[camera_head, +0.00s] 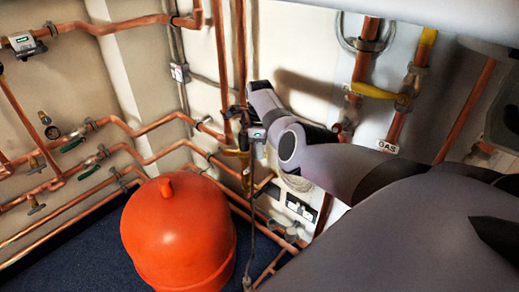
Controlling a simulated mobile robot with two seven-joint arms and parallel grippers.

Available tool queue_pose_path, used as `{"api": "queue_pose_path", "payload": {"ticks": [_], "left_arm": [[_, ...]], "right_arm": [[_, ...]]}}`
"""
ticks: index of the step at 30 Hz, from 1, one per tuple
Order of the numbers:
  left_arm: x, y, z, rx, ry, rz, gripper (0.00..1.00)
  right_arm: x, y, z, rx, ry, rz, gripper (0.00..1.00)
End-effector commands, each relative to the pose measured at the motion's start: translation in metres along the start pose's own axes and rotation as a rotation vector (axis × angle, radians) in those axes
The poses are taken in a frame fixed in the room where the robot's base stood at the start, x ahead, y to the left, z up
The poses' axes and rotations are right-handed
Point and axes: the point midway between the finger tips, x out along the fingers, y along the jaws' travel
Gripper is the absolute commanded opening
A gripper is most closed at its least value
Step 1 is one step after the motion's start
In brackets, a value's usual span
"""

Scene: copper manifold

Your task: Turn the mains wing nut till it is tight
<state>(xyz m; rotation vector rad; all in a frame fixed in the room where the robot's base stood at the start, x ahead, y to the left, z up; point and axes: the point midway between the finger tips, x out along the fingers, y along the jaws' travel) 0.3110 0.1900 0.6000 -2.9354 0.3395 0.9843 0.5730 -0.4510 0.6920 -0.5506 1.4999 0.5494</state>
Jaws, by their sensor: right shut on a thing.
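My right arm comes in from the right and reaches the vertical copper pipes at the back wall. My right gripper (247,132) is at these pipes, shut on a small part there. This is most likely the mains wing nut, but the hand and wrist hide most of it and I cannot make out its wings or how far it is turned. My left gripper is not in view.
A big orange-red vessel (178,238) stands on the dark blue floor (92,262), left of my arm. Copper pipes with valves (72,144) line the left wall.

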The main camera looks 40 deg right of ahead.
Motion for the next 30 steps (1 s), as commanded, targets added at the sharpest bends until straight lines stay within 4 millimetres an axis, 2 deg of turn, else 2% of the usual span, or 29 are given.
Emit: {"api": "queue_pose_path", "payload": {"ticks": [4,5,6,7,17,30], "left_arm": [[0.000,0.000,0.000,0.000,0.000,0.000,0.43],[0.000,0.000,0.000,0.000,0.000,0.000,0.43],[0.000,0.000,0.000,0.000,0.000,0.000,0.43],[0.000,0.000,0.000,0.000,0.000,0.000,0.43],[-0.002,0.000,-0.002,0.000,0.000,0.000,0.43],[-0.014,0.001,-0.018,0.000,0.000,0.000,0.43]], "right_arm": [[-0.004,-0.003,0.001,0.009,-0.009,-0.008,0.00],[-0.004,-0.003,0.001,0.010,-0.009,-0.008,0.21],[-0.004,-0.003,0.001,0.009,-0.009,-0.007,0.34],[-0.004,-0.002,0.001,0.008,-0.008,-0.007,0.37],[-0.005,-0.001,0.000,0.003,-0.003,-0.002,0.37],[-0.067,-0.001,0.001,0.005,-0.006,-0.005,0.37]]}}
